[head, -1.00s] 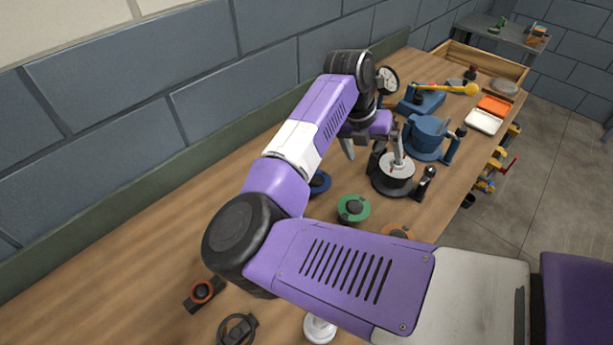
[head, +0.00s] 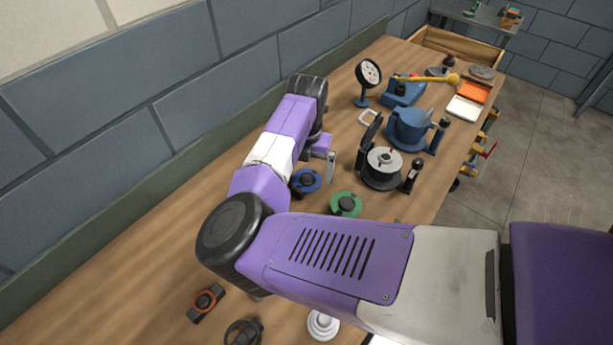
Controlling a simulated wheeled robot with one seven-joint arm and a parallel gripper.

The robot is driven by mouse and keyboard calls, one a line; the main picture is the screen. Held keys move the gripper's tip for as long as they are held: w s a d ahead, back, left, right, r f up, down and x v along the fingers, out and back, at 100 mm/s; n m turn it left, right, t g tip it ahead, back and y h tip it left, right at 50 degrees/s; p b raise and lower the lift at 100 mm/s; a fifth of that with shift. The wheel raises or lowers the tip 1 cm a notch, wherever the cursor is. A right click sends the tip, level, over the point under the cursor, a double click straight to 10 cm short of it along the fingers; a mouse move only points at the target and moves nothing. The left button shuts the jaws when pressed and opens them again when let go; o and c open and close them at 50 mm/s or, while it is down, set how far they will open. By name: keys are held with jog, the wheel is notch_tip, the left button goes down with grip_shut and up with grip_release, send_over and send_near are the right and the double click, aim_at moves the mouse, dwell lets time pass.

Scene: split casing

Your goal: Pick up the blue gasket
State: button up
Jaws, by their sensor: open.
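The blue gasket (head: 314,187) is a blue ring lying around a dark round centre piece on the wooden bench. In the head view it sits just right of my forearm, left of the green ring. My gripper (head: 328,166) is open, with one grey finger showing just above and to the right of the gasket in the picture. The other finger is hidden behind the arm. I see nothing held, and the gap between finger and gasket is hard to judge.
A green ring (head: 345,205) on a dark piece lies close to the right. A dark casing with a pale disc (head: 384,161) and a blue casing (head: 411,131) stand behind. An orange ring (head: 206,302) on a dark block lies at the front left. The bench's left strip is clear.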

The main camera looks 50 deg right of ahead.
jog(key=shift+f, duration=0.4)
jog(key=shift+f, duration=0.25)
dwell(0.4)
jog(key=c, duration=1.4)
jog(key=shift+r, duration=0.15)
